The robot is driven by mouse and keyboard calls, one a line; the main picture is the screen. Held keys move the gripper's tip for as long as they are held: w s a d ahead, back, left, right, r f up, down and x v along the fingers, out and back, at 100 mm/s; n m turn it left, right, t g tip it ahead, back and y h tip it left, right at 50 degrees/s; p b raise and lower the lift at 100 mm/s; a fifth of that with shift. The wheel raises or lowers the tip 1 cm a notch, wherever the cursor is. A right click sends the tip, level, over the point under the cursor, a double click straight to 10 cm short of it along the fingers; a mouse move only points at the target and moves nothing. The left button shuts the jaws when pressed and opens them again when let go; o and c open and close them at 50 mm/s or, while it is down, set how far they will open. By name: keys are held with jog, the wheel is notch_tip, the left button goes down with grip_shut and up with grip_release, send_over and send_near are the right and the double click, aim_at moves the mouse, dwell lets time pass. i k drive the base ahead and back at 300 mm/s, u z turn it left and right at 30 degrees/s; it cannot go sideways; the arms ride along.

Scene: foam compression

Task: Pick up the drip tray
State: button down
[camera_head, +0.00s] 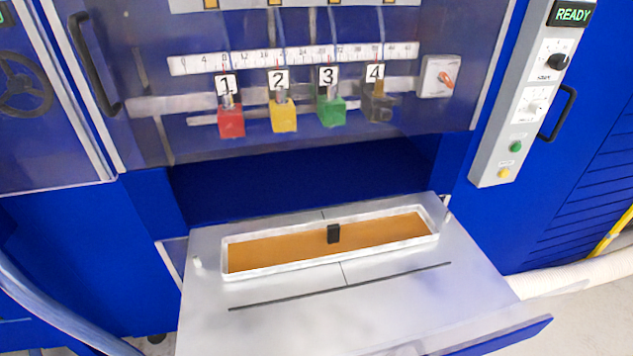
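The drip tray (290,268) is a long, shallow, light-grey tray with a brown-orange inside and a small black upright piece (333,234) at its middle. It lies on the grey metal shelf (400,300) that juts out of the blue machine, slightly tilted in the picture, with its right end farther back. My gripper is not in view.
Above the shelf hang red, yellow, green and dark blocks (231,122) numbered 1 to 4, below a ruler scale. A control panel (515,110) reading READY stands at the right. Hoses (50,310) run at both sides. The shelf front is clear.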

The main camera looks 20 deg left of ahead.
aim_at(247, 255)
jog(key=z, duration=1.95)
jog(key=k, duration=1.1)
jog(key=u, duration=1.5)
jog(key=i, duration=0.5)
jog(key=u, duration=0.05)
